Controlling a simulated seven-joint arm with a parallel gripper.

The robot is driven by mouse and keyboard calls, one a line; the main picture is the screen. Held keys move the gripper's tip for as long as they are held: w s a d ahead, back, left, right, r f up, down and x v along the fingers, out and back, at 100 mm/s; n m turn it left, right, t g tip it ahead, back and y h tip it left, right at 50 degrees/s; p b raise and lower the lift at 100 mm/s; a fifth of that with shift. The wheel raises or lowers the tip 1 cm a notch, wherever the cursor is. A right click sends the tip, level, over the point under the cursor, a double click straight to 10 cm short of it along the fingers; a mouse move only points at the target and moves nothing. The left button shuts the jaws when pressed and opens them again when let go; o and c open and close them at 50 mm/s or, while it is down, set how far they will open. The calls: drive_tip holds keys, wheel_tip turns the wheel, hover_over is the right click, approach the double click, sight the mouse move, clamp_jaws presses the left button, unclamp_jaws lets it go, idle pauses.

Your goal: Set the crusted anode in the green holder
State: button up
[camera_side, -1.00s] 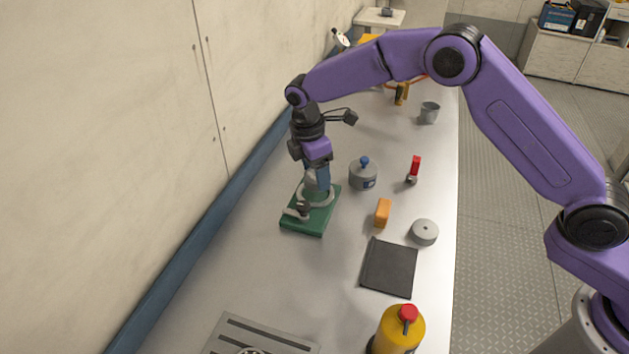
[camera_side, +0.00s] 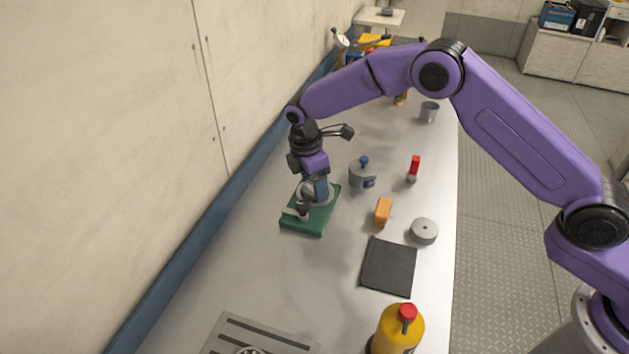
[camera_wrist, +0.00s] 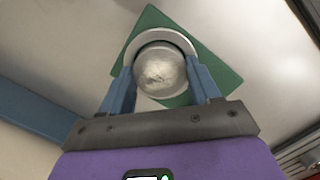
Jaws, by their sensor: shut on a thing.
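The green holder (camera_side: 296,225) is a flat green plate with a pale grey ring on top. It stands on the bench near the wall-side edge, and the wrist view shows its green base (camera_wrist: 222,72) and ring. The crusted anode (camera_wrist: 160,70) is a round, rough, silvery piece between my blue fingers. My gripper (camera_wrist: 161,88) is shut on it, directly over the holder. In the wrist view the anode lies within the ring's outline; its exact height in the ring is hard to tell. In the side view my gripper (camera_side: 319,193) is low at the ring, and its fingers hide most of the anode.
Right of the holder stand a grey pot with a blue knob (camera_side: 362,175), a red-topped item (camera_side: 414,167), an orange block (camera_side: 383,211) and a grey disc (camera_side: 424,231). Nearer are a black pad (camera_side: 389,268) and yellow bottle (camera_side: 398,332).

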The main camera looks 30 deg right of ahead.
sight(308, 189)
drive_tip(key=o, duration=1.6)
drive_tip(key=shift+s+f, duration=0.1)
drive_tip(key=shift+f, duration=0.5)
drive_tip(key=shift+c, duration=0.2)
drive_tip(key=shift+s, duration=0.1)
drive_tip(key=shift+a, duration=0.1)
wheel_tip(308, 189, up, 13)
drive_tip(key=a, duration=0.1)
drive_tip(key=shift+a+r, duration=0.2)
drive_tip(key=shift+a, duration=0.1)
